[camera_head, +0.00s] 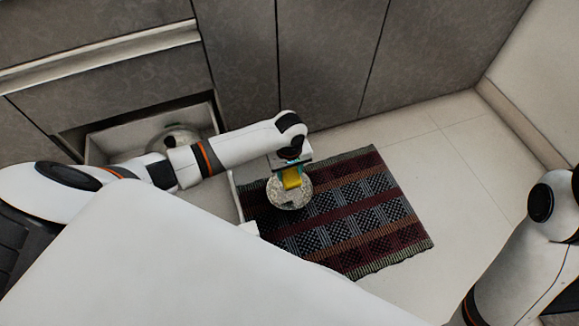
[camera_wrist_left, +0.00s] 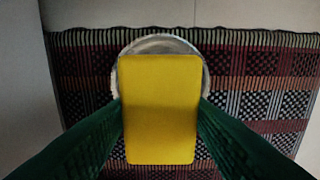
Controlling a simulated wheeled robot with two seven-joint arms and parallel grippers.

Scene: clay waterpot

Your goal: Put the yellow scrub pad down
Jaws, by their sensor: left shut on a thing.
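The yellow scrub pad (camera_head: 291,178) is held in my left gripper (camera_head: 289,169). In the left wrist view the pad (camera_wrist_left: 159,110) fills the middle, gripped on both sides by the green fingers. Below the pad is a round, pale, whitish pot or dish (camera_head: 289,194); its rim also shows behind the pad in the left wrist view (camera_wrist_left: 160,42). The pad covers most of it, and I cannot tell whether the two touch. The right arm shows at the right edge of the head view, but its gripper is out of frame.
A dark red and black patterned rug (camera_head: 365,215) lies on the pale tiled floor (camera_head: 450,160). Grey cabinets (camera_head: 320,50) stand behind it. An open drawer (camera_head: 110,137) at the left holds a rounded metallic object (camera_head: 176,138). Floor to the right of the rug is clear.

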